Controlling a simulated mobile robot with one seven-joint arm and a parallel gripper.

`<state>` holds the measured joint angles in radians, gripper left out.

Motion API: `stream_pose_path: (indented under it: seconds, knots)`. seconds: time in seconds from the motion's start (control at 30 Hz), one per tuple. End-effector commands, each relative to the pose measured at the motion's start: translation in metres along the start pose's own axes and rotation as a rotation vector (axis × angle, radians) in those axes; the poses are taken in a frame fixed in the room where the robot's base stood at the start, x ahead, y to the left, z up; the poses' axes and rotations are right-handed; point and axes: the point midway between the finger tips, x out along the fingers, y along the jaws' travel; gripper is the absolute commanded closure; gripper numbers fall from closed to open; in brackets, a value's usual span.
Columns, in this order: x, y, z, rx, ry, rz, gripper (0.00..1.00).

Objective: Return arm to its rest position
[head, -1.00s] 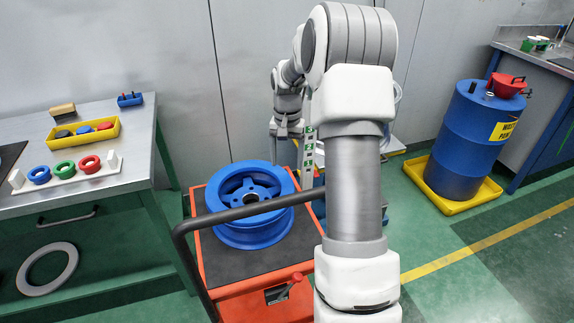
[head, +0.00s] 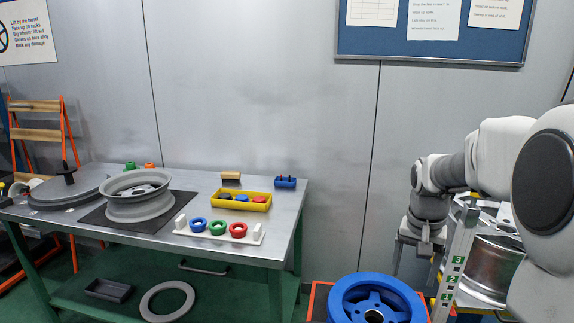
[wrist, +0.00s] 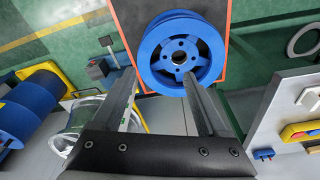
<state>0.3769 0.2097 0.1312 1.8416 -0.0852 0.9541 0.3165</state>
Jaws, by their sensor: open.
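My gripper (wrist: 160,88) is open, with nothing between its two fingers in the wrist view. In the head view my gripper (head: 416,262) hangs pointing down at the right, at the end of my bent arm. A blue wheel (wrist: 181,52) lies beyond the fingertips in the wrist view. The same blue wheel (head: 345,296) shows at the bottom of the head view, left of and below my gripper, partly cut off by the frame edge.
A metal table (head: 285,215) at the left holds a grey wheel (head: 138,204), a yellow bin (head: 243,205) and a white rack (head: 195,235) with coloured rings. A silver wheel (head: 490,265) stands behind my arm. A marked post (head: 455,262) rises close to my gripper.

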Motion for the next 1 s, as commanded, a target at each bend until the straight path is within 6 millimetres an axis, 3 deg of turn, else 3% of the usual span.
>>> stream_pose_path:
  seconds: [0.1, 0.4, 0.6, 0.8, 0.93, 1.0]
  knots:
    - [-0.033, -0.010, 0.032, -0.076, 0.054, -0.011, 0.24]
    - [-0.086, -0.017, 0.115, -0.248, 0.172, -0.055, 0.24]
    - [-0.102, -0.013, 0.170, -0.357, 0.247, -0.097, 0.24]
    - [-0.104, -0.008, 0.213, -0.448, 0.308, -0.142, 0.24]
    - [-0.101, -0.004, 0.237, -0.499, 0.343, -0.170, 0.24]
    - [-0.124, -0.004, 0.233, -0.502, 0.341, -0.169, 0.24]
